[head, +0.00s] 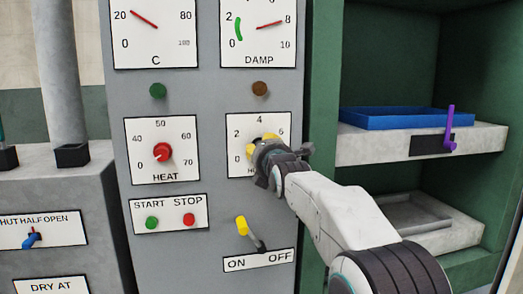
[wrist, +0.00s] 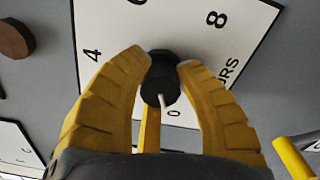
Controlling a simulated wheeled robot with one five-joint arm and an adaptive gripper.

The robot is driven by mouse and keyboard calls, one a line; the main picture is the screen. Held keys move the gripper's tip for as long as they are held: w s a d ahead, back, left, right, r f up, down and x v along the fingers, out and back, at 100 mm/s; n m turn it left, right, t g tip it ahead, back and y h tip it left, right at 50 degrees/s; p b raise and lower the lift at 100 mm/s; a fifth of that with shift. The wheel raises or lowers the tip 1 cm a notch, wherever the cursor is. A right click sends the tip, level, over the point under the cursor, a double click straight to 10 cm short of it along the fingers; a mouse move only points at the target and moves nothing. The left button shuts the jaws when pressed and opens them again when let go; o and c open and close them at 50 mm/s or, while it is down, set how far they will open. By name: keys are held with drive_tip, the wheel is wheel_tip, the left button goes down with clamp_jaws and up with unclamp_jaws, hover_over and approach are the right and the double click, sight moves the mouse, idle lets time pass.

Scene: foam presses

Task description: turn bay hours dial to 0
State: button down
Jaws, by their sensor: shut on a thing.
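The bay hours dial is a black knob (wrist: 160,75) on a white numbered plate (wrist: 185,20). In the wrist view its short white pointer aims down, close to the 0 mark. My gripper (head: 262,148) has yellow fingers closed around the knob, one on each side; it also shows in the wrist view (wrist: 163,65). In the head view the plate (head: 240,125) shows 2, 4 and 6, while my gripper covers the knob and most of the lower plate.
The HEAT dial (head: 161,152) is left of the hours plate. Below are a yellow-tipped ON/OFF lever (head: 242,226) and START (head: 152,222) and STOP (head: 189,219) buttons. A shelf with a blue tray (head: 400,120) and purple handle (head: 451,128) stands at the right.

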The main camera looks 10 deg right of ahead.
drive_tip(key=shift+r+n, duration=0.2)
drive_tip(key=shift+n, duration=0.3)
drive_tip(key=c, duration=0.9)
unclamp_jaws()
drive_tip(key=shift+d+f, duration=0.1)
drive_tip(key=shift+f, duration=0.05)
drive_tip(key=shift+o, duration=0.2)
drive_tip(key=s, duration=1.2)
